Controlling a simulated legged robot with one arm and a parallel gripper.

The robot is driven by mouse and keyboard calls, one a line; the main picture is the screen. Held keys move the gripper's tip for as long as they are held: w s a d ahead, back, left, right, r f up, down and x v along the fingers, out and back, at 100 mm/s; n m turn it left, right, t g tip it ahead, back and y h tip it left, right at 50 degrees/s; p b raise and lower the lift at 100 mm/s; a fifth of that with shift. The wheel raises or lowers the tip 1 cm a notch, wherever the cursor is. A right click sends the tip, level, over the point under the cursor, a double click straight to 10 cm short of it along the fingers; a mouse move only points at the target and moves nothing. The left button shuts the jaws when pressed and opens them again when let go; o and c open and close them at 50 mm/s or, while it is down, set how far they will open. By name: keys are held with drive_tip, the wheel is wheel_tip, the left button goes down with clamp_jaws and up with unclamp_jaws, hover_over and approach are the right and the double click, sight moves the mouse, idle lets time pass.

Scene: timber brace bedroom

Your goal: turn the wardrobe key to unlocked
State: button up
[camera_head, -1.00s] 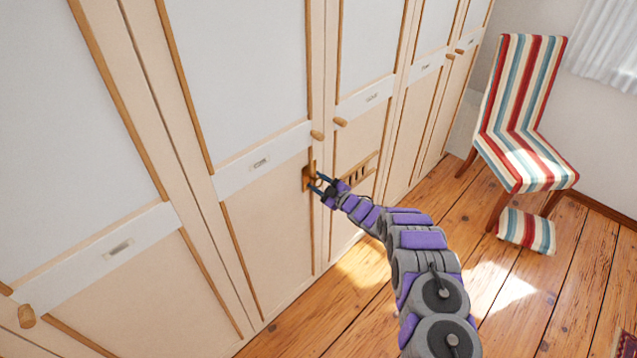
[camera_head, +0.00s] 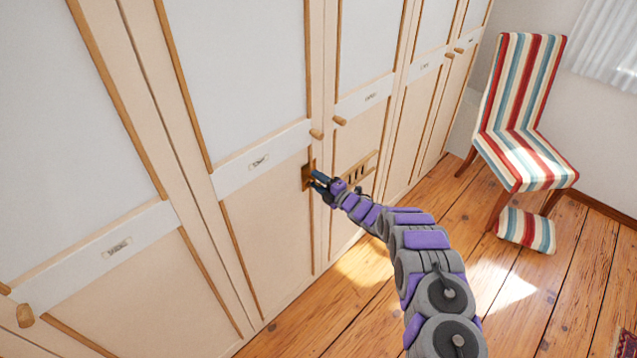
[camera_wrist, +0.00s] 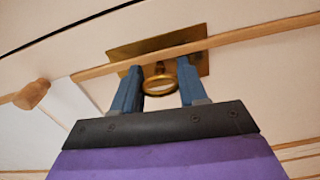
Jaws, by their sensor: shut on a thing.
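The wardrobe (camera_head: 265,200) has pale panel doors with timber trim. A brass lock plate (camera_head: 306,176) sits near the edge of one door; it also shows in the wrist view (camera_wrist: 121,54). The brass key's round bow (camera_wrist: 160,91) stands out from the plate between the two blue fingers. My gripper (camera_head: 317,178) is at the lock and shut on the key; in the wrist view (camera_wrist: 160,78) a finger is on each side of the bow. The key's shaft is mostly hidden, and its turn angle is hard to tell. In the head view the gripper covers the key.
Round wooden knobs (camera_head: 316,134) (camera_head: 341,120) stick out above the lock.

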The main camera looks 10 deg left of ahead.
drive_tip(key=shift+s+a+f+n, duration=0.15)
drive_tip(key=shift+f+n, duration=0.1)
drive_tip(key=shift+n, duration=0.35)
drive_tip(key=o, duration=1.1)
drive_tip(key=shift+r, duration=0.1)
drive_tip(key=shift+c, duration=0.2)
drive_tip(key=shift+d, duration=0.25)
drive_tip(key=p+v, duration=0.2)
drive_tip(key=v, duration=1.5)
drive_tip(key=shift+a, duration=0.1)
